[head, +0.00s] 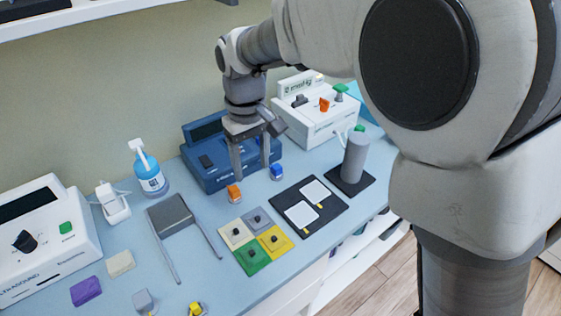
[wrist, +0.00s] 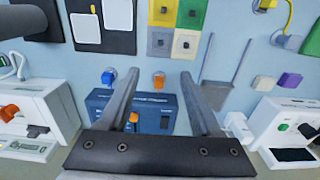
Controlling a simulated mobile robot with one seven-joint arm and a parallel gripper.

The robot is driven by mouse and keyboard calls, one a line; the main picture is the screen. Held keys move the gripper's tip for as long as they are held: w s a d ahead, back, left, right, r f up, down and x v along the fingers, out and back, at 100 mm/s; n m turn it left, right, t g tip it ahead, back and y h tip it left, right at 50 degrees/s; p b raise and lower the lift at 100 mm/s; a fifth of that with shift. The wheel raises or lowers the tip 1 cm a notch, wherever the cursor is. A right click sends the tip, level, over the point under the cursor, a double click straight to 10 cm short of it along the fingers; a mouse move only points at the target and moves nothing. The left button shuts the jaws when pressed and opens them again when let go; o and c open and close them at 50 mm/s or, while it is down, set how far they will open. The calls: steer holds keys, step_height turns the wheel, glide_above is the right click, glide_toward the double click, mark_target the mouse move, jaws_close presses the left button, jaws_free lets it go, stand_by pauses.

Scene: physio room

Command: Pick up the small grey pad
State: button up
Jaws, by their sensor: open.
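A small grey square pad (head: 266,222) with a dark stud lies on the blue table in a two-by-two block with a cream pad (head: 233,232), a yellow pad (head: 281,243) and a green pad (head: 246,263). The grey pad also shows in the wrist view (wrist: 151,48), beside the cream pad. My gripper (head: 251,175) is open and empty, pointing down above the table in front of the blue device, behind the pads. In the wrist view the fingertips (wrist: 160,78) stand apart, short of the grey pad, with an orange plug (wrist: 158,82) seen between them.
A blue device (head: 205,179) stands behind my gripper, with a blue plug (head: 277,171) in front. Right of the pads is a black board (head: 333,206) with two white pads, then a grey cylinder (head: 355,158). A grey stand (head: 170,215) is at left.

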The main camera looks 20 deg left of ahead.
mark_target(257, 216)
step_height(257, 216, down, 17)
steer(key=shift+b, duration=0.85)
steer(key=c, duration=0.7)
steer(key=shift+r, duration=0.15)
steer(key=shift+r, duration=0.3)
step_height(257, 216, up, 4)
steer(key=shift+s+d+f, duration=0.1)
steer(key=s+d+r, duration=0.2)
steer(key=d, duration=0.1)
steer(key=s+d+r, duration=0.2)
steer(key=d, duration=0.1)
steer(key=s+d+r, duration=0.2)
steer(key=s+d, duration=0.1)
steer(key=shift+s+r+p, duration=0.1)
steer(key=shift+r+p, duration=0.1)
steer(key=shift+p, duration=0.2)
